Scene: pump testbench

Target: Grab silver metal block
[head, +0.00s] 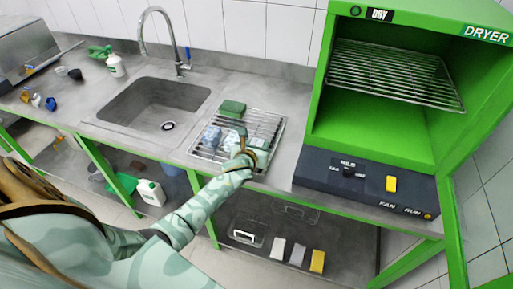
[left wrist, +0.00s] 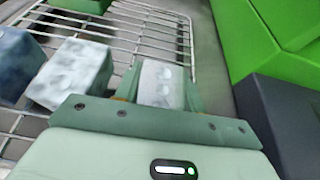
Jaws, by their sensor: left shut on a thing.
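The silver metal block (left wrist: 162,85) sits between the two fingers of my left gripper in the left wrist view. My left gripper (left wrist: 160,92) is shut on it, over the wire drying rack (left wrist: 150,22). In the head view, my left gripper (head: 247,152) is at the front right part of the rack (head: 276,128). The gripper hides much of the held block there. Whether the block still touches the rack I cannot tell. My right gripper is not in view.
Two grey-blue blocks (head: 210,138) and a green block (head: 232,107) lie on the rack. A sink (head: 153,103) is on the left. The open green dryer (head: 390,130) with its wire shelf (head: 393,75) and control panel (head: 368,193) stands on the right.

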